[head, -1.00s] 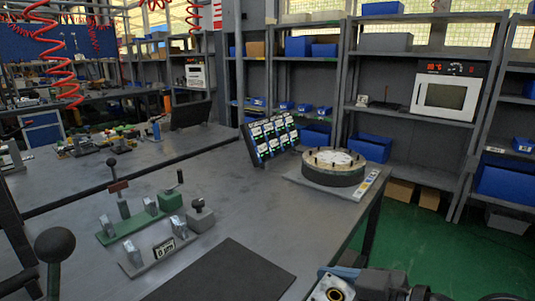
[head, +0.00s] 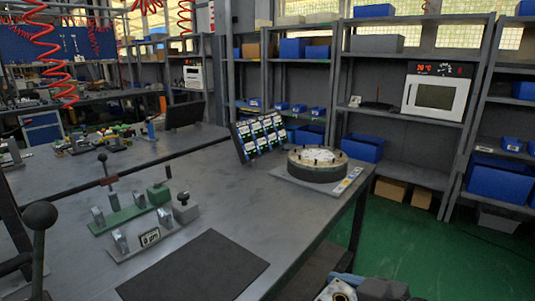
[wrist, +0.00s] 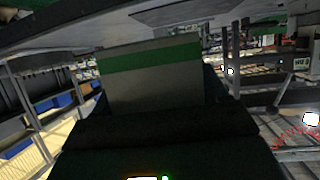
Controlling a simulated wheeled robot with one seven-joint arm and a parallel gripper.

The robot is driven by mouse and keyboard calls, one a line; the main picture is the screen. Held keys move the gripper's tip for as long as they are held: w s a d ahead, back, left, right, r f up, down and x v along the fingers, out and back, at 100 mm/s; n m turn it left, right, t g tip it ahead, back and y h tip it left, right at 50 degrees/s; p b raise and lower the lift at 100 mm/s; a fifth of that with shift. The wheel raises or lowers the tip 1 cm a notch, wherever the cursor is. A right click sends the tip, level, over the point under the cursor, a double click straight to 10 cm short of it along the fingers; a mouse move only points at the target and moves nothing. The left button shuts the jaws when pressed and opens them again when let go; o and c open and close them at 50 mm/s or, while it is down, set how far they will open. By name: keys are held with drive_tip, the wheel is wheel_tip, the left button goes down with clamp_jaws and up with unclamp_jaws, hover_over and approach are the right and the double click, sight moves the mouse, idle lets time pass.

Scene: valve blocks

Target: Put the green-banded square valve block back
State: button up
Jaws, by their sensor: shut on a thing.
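The valve block (wrist: 150,80) is grey with a green band across its upper part, and it fills the middle of the wrist view. My gripper (wrist: 140,128) is shut on it; the dark jaws cover its lower part. In the head view, a pale squarish part with a round brass-coloured opening (head: 341,292) shows at the bottom edge, beside dark parts of my arm. I cannot tell whether it is the end of the block. The block's place is not clear in these frames.
A grey workbench (head: 205,185) carries a dark mat (head: 195,268), a green clamp fixture (head: 125,217), a grey one with a label (head: 140,245), and a round turntable (head: 317,166). A tilted panel (head: 262,137) stands behind. Green floor (head: 400,235) is open on the right.

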drive_tip(key=d+f+m+t+h, duration=0.1)
drive_tip(key=d+f+m+h, duration=0.2)
drive_tip(key=f, duration=0.5)
drive_tip(key=s+d+f+m+t+h+p, duration=0.1)
drive_tip(key=d+f+m+h, duration=0.2)
drive_tip(key=f, duration=0.5)
drive_tip(key=d+f+m+t+h, duration=0.2)
drive_tip(key=d+f, duration=0.3)
drive_tip(key=f, duration=0.3)
drive_tip(key=shift+s+d+m+h, duration=0.2)
drive_tip(key=shift+d+m+h, duration=0.15)
drive_tip(key=shift+m+h, duration=0.25)
